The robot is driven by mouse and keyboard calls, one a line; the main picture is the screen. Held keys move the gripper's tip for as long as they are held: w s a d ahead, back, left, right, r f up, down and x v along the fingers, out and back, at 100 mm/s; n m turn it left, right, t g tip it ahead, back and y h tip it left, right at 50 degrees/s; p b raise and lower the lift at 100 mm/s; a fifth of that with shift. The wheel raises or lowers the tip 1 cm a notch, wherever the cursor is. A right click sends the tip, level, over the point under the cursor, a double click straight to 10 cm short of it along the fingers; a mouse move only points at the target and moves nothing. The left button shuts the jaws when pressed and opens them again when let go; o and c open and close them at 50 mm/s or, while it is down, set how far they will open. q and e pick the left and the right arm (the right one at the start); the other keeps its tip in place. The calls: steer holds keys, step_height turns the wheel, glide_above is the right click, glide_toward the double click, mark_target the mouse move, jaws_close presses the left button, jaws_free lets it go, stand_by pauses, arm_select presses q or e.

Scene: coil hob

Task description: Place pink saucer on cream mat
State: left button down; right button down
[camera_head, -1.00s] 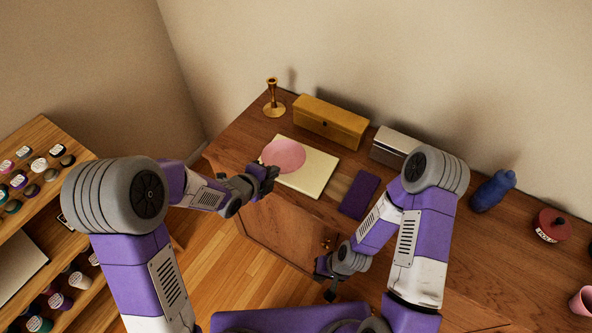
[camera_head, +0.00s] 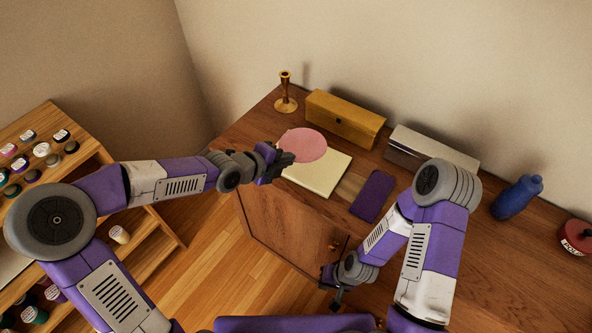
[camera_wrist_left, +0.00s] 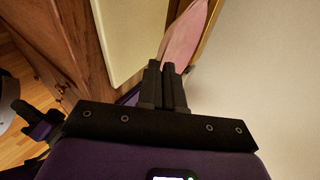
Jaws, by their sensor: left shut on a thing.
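The round pink saucer (camera_head: 304,145) is held by its edge in my left gripper (camera_head: 288,159). In the left wrist view the shut fingers (camera_wrist_left: 165,68) pinch the saucer (camera_wrist_left: 185,40), which shows nearly edge-on. The cream mat (camera_head: 321,178) lies flat on the wooden cabinet top, and it also shows in the left wrist view (camera_wrist_left: 132,35). In the head view the saucer overlaps the mat's back left part; it appears raised, with a gap beneath. My right gripper (camera_head: 333,291) hangs by the cabinet's front, away from the mat; its jaw opening is unclear.
A brass candlestick (camera_head: 286,95) and a yellow box (camera_head: 344,119) stand behind the mat. A purple item (camera_head: 373,196) lies right of it, with a silver box (camera_head: 430,147) behind. A blue bottle (camera_head: 517,197) and red tin (camera_head: 577,237) stand farther right. A bottle rack (camera_head: 60,150) is left.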

arm_select(q)
step_height(320, 180, down, 8)
steer(key=b, duration=0.3)
steer(key=shift+r, duration=0.1)
steer(key=c, duration=1.3)
jaws_free()
